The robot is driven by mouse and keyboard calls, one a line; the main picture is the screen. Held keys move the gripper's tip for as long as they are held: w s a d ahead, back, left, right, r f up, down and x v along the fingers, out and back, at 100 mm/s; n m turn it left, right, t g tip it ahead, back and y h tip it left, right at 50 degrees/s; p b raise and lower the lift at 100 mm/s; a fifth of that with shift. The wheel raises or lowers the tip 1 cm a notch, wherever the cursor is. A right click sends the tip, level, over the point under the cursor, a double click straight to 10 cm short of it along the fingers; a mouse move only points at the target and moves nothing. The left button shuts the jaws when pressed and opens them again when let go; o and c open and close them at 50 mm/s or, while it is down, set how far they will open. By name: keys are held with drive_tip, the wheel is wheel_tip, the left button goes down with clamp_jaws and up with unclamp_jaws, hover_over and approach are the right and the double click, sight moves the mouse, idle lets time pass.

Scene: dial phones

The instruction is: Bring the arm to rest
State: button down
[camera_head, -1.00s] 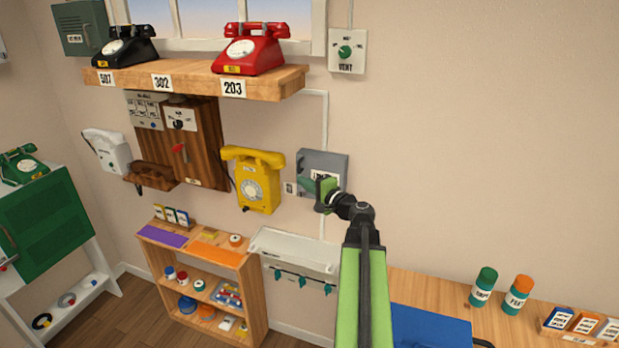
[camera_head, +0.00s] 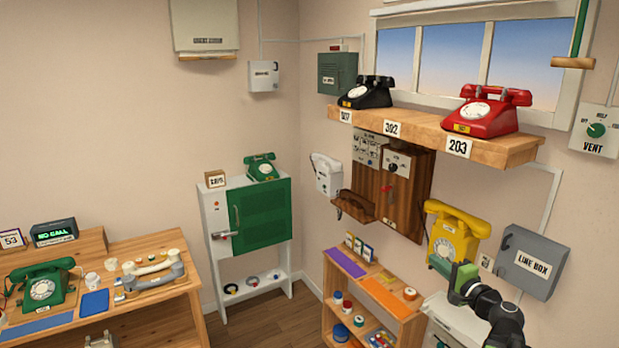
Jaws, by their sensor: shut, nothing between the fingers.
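My gripper (camera_head: 442,267) shows at the lower right, at the end of my black and green arm. It is shut and holds nothing. In the picture it overlaps the lower part of the yellow wall phone (camera_head: 455,236); I cannot tell whether it touches the phone. The grey line box (camera_head: 532,262) is on the wall just right of the gripper. The rest of my arm runs out of the picture at the bottom right.
A shelf (camera_head: 500,149) above holds a black phone (camera_head: 367,92) and a red phone (camera_head: 485,111). A low wooden bookcase (camera_head: 348,290) stands below left of the gripper. A green cabinet (camera_head: 262,222) and a desk (camera_head: 150,246) are further left. Bare floor shows between.

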drive_tip(key=w+a+f+n+g+y, duration=0.1)
drive_tip(key=a+f+n+g+y, duration=0.1)
drive_tip(key=a, duration=0.6)
drive_tip(key=w+a+f+n+g+y, duration=0.1)
drive_tip(key=w+a+f+n, duration=0.1)
drive_tip(key=a, duration=0.5)
drive_tip(key=s+a+f+n+g, duration=0.2)
drive_tip(key=a+f+n+g, duration=0.25)
drive_tip(key=a, duration=0.45)
drive_tip(key=s+a+f+n+g, duration=0.3)
drive_tip(key=a+f, duration=0.3)
drive_tip(key=a, duration=0.3)
drive_tip(key=s+a+f+n+g+h, duration=0.1)
drive_tip(key=s+f+n+g+h, duration=0.25)
drive_tip(key=s+f, duration=0.3)
drive_tip(key=s+d+f+g+h, duration=0.2)
drive_tip(key=s+d, duration=0.3)
drive_tip(key=d, duration=0.3)
drive_tip(key=shift+g+h+b, duration=0.3)
drive_tip(key=shift+g+h, duration=0.2)
drive_tip(key=shift+h, duration=0.25)
